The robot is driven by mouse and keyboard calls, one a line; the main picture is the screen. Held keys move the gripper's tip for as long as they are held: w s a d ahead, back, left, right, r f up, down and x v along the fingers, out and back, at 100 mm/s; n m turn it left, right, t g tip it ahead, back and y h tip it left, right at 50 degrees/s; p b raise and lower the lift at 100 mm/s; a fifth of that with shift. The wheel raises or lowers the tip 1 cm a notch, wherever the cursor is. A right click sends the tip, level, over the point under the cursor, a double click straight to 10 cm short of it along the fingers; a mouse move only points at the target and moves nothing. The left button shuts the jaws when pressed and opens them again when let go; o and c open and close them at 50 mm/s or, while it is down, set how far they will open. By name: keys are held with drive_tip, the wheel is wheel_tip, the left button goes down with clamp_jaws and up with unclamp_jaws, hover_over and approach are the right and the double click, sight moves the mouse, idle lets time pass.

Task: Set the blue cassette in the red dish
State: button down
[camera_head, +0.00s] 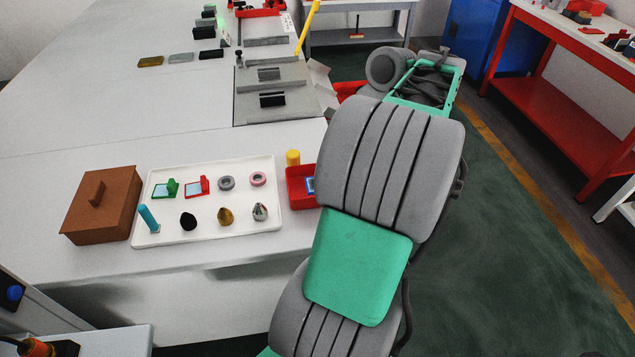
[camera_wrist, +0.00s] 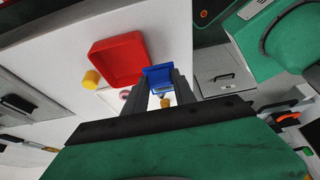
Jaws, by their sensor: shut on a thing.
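The blue cassette (camera_wrist: 158,73) is between the fingertips of my gripper (camera_wrist: 160,88), which is shut on it in the wrist view. The red dish (camera_wrist: 118,62) lies just left of the cassette in that view, and the cassette overlaps its right edge. Whether they touch cannot be told. In the head view the red dish (camera_head: 297,189) stands at the table's front right, partly hidden by my arm. A piece of the blue cassette (camera_head: 311,185) shows in front of it there. My gripper is hidden behind my arm in the head view.
A yellow cylinder (camera_head: 293,157) stands close behind the dish. Left of it, a white tray (camera_head: 158,235) holds green and red cassettes, rings and several small items. A brown lidded box (camera_head: 101,207) is farther left.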

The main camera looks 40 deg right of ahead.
drive_tip(key=w+d+f, duration=0.1)
drive_tip(key=w+f, duration=0.1)
drive_tip(key=w+d+f, duration=0.1)
drive_tip(key=w+f, duration=0.1)
drive_tip(key=w+d+f, duration=0.1)
drive_tip(key=w+f, duration=0.1)
drive_tip(key=w, duration=0.1)
drive_tip(key=shift+d+f+b, duration=0.1)
drive_tip(key=shift+f+b, duration=0.2)
drive_tip(key=shift+f, duration=0.05)
drive_tip(key=f, duration=0.3)
drive_tip(key=shift+w+d, duration=0.15)
drive_tip(key=shift+w, duration=0.2)
drive_tip(key=shift+f, duration=0.4)
drive_tip(key=shift+f+b, duration=0.25)
drive_tip(key=shift+b, duration=0.05)
drive_tip(key=c, duration=1)
unclamp_jaws()
drive_tip(key=shift+r, duration=0.1)
